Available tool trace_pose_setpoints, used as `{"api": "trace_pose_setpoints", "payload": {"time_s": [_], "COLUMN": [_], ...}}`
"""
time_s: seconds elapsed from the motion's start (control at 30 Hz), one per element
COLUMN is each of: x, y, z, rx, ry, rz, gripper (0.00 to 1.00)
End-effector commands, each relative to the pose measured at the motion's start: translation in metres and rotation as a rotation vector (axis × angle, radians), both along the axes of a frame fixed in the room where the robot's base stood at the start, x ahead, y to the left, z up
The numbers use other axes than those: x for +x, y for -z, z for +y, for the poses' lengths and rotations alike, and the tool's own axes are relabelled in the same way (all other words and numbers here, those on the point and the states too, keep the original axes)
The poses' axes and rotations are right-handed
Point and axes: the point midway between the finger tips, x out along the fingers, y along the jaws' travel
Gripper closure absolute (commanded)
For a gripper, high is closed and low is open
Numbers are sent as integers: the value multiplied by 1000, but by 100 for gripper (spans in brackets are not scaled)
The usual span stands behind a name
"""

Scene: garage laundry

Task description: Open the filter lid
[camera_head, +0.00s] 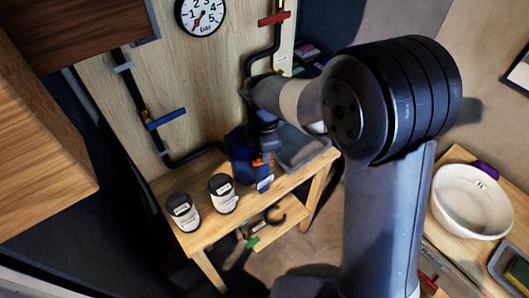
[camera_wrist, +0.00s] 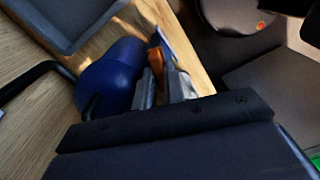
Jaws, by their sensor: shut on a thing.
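A blue rounded housing (camera_head: 240,158), which looks like the filter, stands on the wooden bench against the board. It also shows in the wrist view (camera_wrist: 118,66), left of my fingers. My gripper (camera_head: 264,150) is at the right side of the housing. In the wrist view my gripper (camera_wrist: 163,82) is shut on a narrow orange piece (camera_wrist: 155,52) beside the housing. I cannot tell whether this piece is part of the lid. The lid's edge is largely hidden by my gripper and arm.
Two labelled jars (camera_head: 183,212) stand left on the bench (camera_head: 213,232). A grey tray (camera_head: 303,147) lies right of the housing. Black pipes with a blue valve handle (camera_head: 166,119) and a red one (camera_head: 274,18), and a gauge (camera_head: 201,14), are on the board. A white basin (camera_head: 471,202) stands far right.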

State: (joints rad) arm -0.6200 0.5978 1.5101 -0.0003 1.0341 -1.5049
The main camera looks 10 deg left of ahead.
Motion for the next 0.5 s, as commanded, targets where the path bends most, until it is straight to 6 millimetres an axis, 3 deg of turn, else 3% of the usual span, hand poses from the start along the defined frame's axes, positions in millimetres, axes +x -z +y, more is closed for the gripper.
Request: {"api": "trace_pose_setpoints", "payload": {"time_s": [0.5], "x": [1], "y": [-1], "z": [1], "rx": [1], "ry": [-232], "rz": [-2], "gripper": [100]}}
